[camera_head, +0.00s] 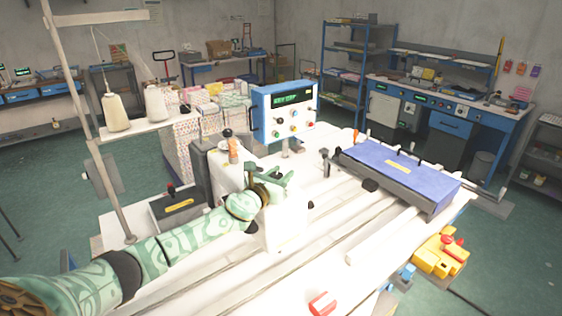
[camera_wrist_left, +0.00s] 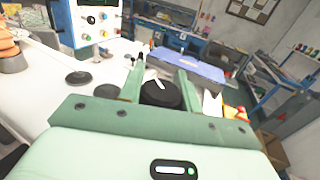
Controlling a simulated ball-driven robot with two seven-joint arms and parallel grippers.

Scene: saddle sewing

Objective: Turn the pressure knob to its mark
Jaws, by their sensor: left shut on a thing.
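The pressure knob (camera_wrist_left: 160,95) is a round black knob with a white pointer line on top, on the white sewing machine (camera_head: 285,222). In the left wrist view it sits between the two green fingers of my left gripper (camera_wrist_left: 162,84), which is shut on it. In the head view my left gripper (camera_head: 282,180) is at the side of the machine body, and I cannot make out the knob there. I cannot make out the mark around the knob. My right gripper is not in view.
A blue and white control box (camera_head: 284,112) with a green display stands behind the machine. A blue-topped case (camera_head: 400,170) lies on the right of the white table. Thread cones (camera_head: 117,112) stand at the left. A yellow and red object (camera_head: 440,256) is at the right edge.

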